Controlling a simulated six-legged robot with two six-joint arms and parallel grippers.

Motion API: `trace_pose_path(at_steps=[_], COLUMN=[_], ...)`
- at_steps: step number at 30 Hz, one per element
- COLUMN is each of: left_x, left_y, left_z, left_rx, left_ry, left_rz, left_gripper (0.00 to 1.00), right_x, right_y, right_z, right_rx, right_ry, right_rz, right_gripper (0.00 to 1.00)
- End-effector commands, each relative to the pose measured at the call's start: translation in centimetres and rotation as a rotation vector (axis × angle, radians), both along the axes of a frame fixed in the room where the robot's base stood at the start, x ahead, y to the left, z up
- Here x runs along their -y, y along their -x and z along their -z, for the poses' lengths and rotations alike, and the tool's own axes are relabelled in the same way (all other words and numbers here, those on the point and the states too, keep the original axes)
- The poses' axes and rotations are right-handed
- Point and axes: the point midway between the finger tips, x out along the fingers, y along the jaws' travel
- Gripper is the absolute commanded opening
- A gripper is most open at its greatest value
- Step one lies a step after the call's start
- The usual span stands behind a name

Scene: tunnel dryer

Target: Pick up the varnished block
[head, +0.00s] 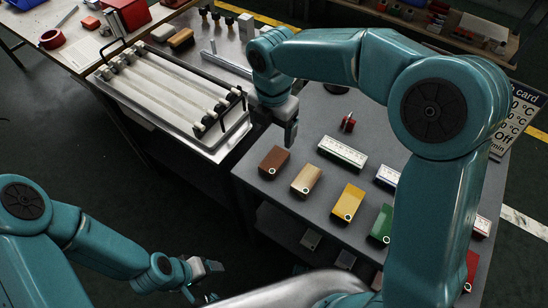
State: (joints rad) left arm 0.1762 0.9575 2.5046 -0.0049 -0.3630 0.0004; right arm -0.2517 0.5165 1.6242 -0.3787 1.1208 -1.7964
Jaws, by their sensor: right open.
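Several coloured blocks stand in a diagonal row on the grey table: a dark brown block (274,162), a tan block (306,180), a yellow block (348,202) and a green block (383,224). Each has a small round mark on its near end. I cannot tell for sure which is the varnished one. My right gripper (281,128) is open and empty, pointing down, above and just behind the brown block, apart from it. My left gripper (203,282) hangs low at the bottom left, away from the table; its jaws are unclear.
A roller rack (168,90) stands left of the grey table (262,197). White labelled boxes (342,152) and a small red object (347,123) lie behind the blocks. A card board (515,120) stands at right. My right arm hides the table's right part, with red blocks partly showing.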

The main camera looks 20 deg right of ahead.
Motion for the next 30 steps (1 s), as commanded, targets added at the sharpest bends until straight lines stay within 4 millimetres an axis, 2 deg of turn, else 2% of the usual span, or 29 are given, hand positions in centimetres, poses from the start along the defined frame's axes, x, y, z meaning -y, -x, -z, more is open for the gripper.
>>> trace_pose_path(at_steps=[1, 3, 9, 14, 21, 24, 30], left_x=[0.0, 0.0, 0.0, 0.0, 0.0, 0.0, 0.0], left_y=[0.0, 0.0, 0.0, 0.0, 0.0, 0.0, 0.0], left_z=[0.3, 0.4, 0.7, 0.7, 0.9, 0.9, 0.9], left_rx=[-0.001, -0.001, 0.0, 0.0, 0.0, 0.0, 0.0], left_ry=[0.0, 0.0, 0.0, 0.0, 0.0, 0.0, 0.0], left_rz=[0.0, 0.0, 0.0, 0.0, 0.0, 0.0, 0.0], left_gripper=[0.73, 0.73, 0.73, 0.73, 0.73, 0.73, 0.73], right_x=[0.0, -0.1, -0.1, 0.0, 0.3, 0.4, 0.4], right_y=[0.2, 0.3, 0.3, 0.1, -0.2, -0.3, -0.4], right_z=[1.5, 3.2, 6.6, 7.7, 11.4, 12.4, 12.6], right_rx=[-0.006, -0.006, -0.004, -0.001, -0.004, -0.003, 0.0], right_ry=[0.001, 0.001, 0.0, 0.0, -0.001, -0.001, -0.002], right_rz=[0.001, 0.0, 0.002, 0.001, 0.0, 0.002, 0.002], right_gripper=[0.83, 0.83, 0.83, 0.83, 0.83, 0.83, 0.83])
